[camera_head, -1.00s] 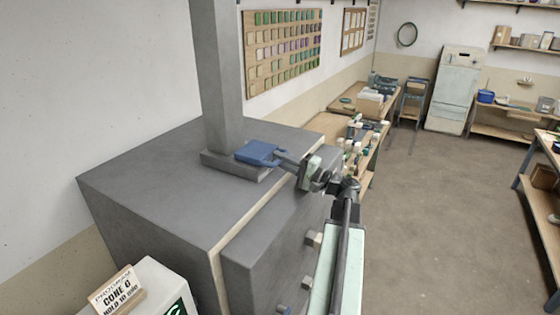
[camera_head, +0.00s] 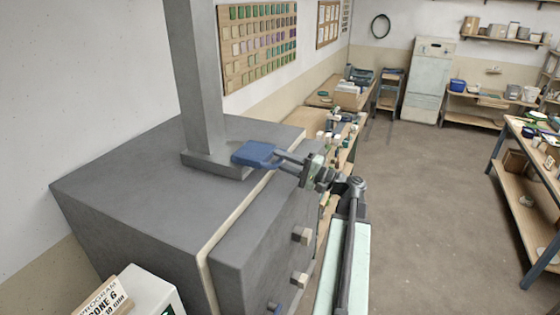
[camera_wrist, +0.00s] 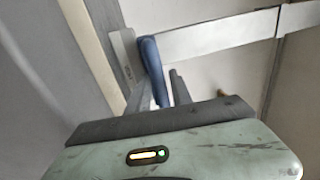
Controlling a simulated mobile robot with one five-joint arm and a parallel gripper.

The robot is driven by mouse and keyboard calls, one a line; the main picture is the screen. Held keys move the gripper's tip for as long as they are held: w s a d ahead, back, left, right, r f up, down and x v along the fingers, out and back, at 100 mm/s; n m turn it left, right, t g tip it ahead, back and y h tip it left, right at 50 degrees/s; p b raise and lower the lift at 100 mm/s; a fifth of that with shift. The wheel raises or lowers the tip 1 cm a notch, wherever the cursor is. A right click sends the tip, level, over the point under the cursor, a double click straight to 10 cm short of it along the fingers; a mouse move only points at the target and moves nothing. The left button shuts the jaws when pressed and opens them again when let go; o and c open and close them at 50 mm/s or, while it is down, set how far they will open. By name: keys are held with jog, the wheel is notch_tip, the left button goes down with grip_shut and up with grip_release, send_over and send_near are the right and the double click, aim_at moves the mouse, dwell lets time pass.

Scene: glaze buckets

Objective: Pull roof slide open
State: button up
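The blue roof slide (camera_head: 255,154) lies flat on top of the grey kiln (camera_head: 120,180), at the right of the flue's foot. Its left part overlaps the foot in the head view, and its right end points at my gripper. My gripper (camera_head: 288,162) reaches in from the right, with its fingers at that end. In the wrist view the blue slide (camera_wrist: 152,72) shows edge-on by my gripper's two grey fingers (camera_wrist: 164,88). The fingers look parted, with a narrow gap beside the blue part. I cannot tell whether they clamp it.
The square grey flue (camera_head: 198,80) rises from the kiln top. Blocky knobs (camera_head: 301,235) stick out of the kiln's front face below my arm. A sign (camera_head: 105,298) stands at lower left. Benches (camera_head: 345,115) line the wall behind. Floor (camera_head: 430,200) to the right is open.

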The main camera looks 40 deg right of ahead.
jog(key=shift+o, duration=0.2)
jog(key=shift+w+a, duration=0.15)
jog(key=b+v, duration=0.1)
jog(key=v, duration=0.6)
jog(key=shift+s+d, duration=0.25)
jog(key=shift+s, duration=0.1)
jog(key=shift+f, duration=0.15)
